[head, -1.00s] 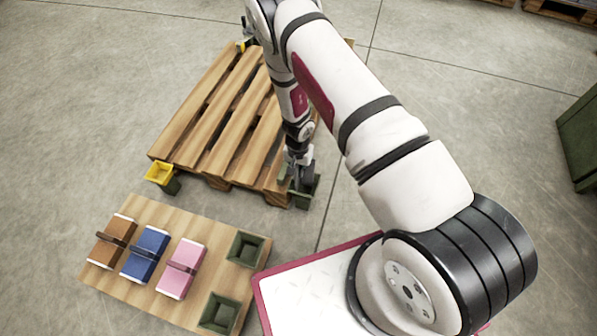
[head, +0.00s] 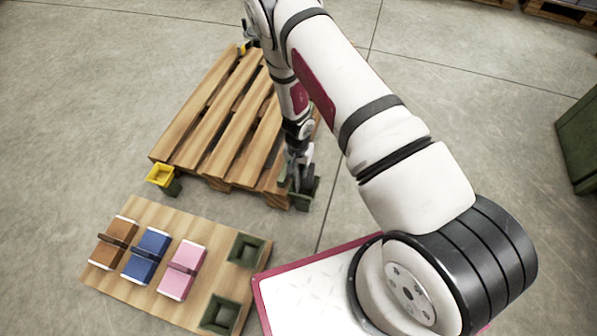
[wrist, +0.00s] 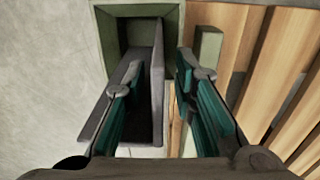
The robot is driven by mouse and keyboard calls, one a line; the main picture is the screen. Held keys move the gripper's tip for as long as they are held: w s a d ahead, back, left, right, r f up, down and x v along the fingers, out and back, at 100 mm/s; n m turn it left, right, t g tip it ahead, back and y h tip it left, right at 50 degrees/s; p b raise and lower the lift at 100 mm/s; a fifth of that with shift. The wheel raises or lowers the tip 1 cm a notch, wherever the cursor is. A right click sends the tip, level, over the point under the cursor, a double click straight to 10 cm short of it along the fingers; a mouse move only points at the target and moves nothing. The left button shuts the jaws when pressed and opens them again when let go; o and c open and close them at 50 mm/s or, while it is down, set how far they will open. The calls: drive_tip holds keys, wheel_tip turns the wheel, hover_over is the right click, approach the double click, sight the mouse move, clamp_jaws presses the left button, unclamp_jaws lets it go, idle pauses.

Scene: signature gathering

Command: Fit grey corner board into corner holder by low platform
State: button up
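The grey corner board (wrist: 157,85) stands with its far end inside a green corner holder (wrist: 137,11) in the wrist view. The holder also shows at the pallet's near right corner in the head view (head: 307,201). The low platform is a wooden pallet (head: 222,135). My gripper (wrist: 160,82) is open, with its teal-padded fingers on either side of the board's upright flange. A clear gap separates the right finger from that flange. The left finger overlaps the board's other side; contact there is unclear. The board's lower end is hidden in the holder.
A yellow-lined holder (head: 162,176) sits at the pallet's near left corner. A wooden board (head: 150,212) in front carries brown, blue and pink handled blocks and two green bins (head: 246,250). Bare floor lies left and right of the pallet.

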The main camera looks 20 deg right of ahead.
wheel_tip(320, 180, up, 10)
drive_tip(key=p, duration=0.3)
drive_tip(key=w+a+r+n+y, duration=0.1)
drive_tip(key=a+r, duration=0.2)
drive_tip(key=r, duration=0.6)
drive_tip(key=w+a+r+n+y, duration=0.1)
drive_tip(key=a+r+y, duration=0.15)
drive_tip(key=r, duration=0.75)
drive_tip(key=s+a+r+n, duration=0.1)
drive_tip(key=s+r, duration=0.2)
drive_tip(key=r, duration=0.5)
drive_tip(key=s+a+r+n, duration=0.1)
drive_tip(key=s+r, duration=0.3)
drive_tip(key=r, duration=0.3)
drive_tip(key=s+d+r+n, duration=0.2)
drive_tip(key=s+d+r, duration=0.1)
drive_tip(key=s+r, duration=1)
drive_tip(key=s+d+h, duration=0.1)
drive_tip(key=s+d, duration=0.2)
drive_tip(key=s, duration=0.5)
drive_tip(key=s+d+r+h, duration=0.1)
drive_tip(key=s+d+h, duration=0.1)
drive_tip(key=s, duration=0.6)
drive_tip(key=shift+s+d+n, duration=0.25)
drive_tip(key=shift+d+n, duration=0.15)
drive_tip(key=shift+r+h, duration=0.1)
drive_tip(key=shift+h, duration=0.15)
